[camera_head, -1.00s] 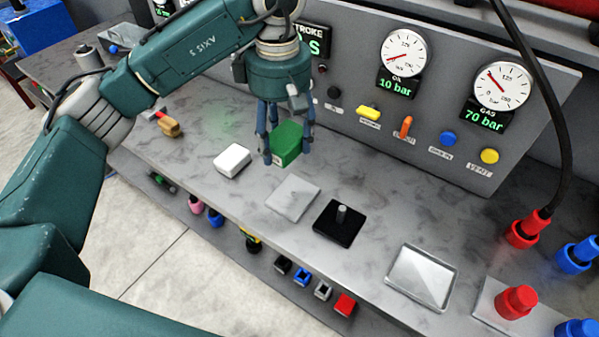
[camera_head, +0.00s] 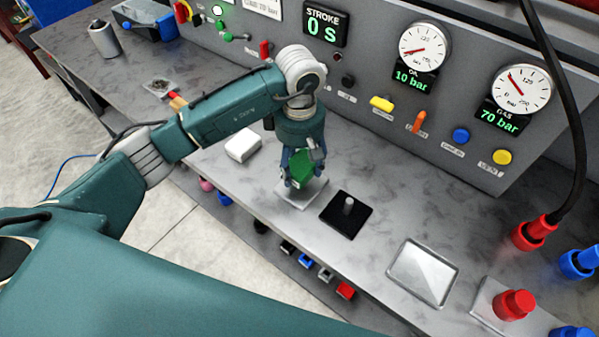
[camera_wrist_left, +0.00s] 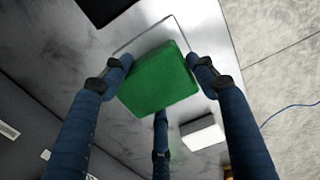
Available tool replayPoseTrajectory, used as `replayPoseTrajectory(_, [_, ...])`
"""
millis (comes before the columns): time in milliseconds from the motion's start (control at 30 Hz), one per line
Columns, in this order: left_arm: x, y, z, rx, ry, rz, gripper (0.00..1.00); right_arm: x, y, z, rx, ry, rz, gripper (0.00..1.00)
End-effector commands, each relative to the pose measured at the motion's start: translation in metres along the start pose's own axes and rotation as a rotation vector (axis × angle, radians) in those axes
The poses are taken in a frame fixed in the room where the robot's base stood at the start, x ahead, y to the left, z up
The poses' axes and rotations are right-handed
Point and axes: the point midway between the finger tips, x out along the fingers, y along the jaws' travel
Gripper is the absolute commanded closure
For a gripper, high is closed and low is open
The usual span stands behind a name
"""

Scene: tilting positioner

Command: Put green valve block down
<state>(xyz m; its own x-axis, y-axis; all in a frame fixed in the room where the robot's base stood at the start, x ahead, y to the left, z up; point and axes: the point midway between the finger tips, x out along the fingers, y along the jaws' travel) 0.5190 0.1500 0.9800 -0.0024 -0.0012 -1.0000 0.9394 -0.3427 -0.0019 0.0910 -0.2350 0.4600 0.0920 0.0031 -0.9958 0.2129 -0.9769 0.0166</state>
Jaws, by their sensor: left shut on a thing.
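The green valve block (camera_head: 303,167) is held between the fingers of my left gripper (camera_head: 302,178), which is shut on it. In the head view the block is over the light square plate (camera_head: 299,196) on the bench. In the left wrist view the green block (camera_wrist_left: 160,80) fills the space between the blue fingers (camera_wrist_left: 160,75), slightly tilted against the plate's edges (camera_wrist_left: 177,24). Whether the block touches the plate cannot be told. My right gripper does not show.
A white block (camera_head: 243,146) lies left of the plate. A black base with an upright pin (camera_head: 347,216) stands close to the right. Further right is a shallow metal tray (camera_head: 424,272). The control panel (camera_head: 365,100) rises behind the bench.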

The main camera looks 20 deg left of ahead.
Motion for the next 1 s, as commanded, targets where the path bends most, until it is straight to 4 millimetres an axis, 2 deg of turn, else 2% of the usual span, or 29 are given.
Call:
replayPoseTrajectory(167, [0.007,0.001,0.000,0.001,0.000,0.003,0.98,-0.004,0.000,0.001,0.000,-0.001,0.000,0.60])
replayPoseTrajectory(433, [0.041,0.000,0.000,0.001,-0.001,0.001,0.98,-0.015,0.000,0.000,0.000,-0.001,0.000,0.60])
replayPoseTrajectory(833, [0.049,0.001,0.000,0.002,0.001,0.005,0.98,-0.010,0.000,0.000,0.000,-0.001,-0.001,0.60])
replayPoseTrajectory(867, [0.050,0.000,0.000,0.002,0.001,0.001,0.40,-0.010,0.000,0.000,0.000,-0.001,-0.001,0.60])
replayPoseTrajectory(933, [0.049,0.000,0.000,0.001,0.001,0.001,0.26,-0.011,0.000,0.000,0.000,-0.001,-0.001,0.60])
replayPoseTrajectory(1000, [0.049,0.000,0.000,0.001,0.001,0.001,0.23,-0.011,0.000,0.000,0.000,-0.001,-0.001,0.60])
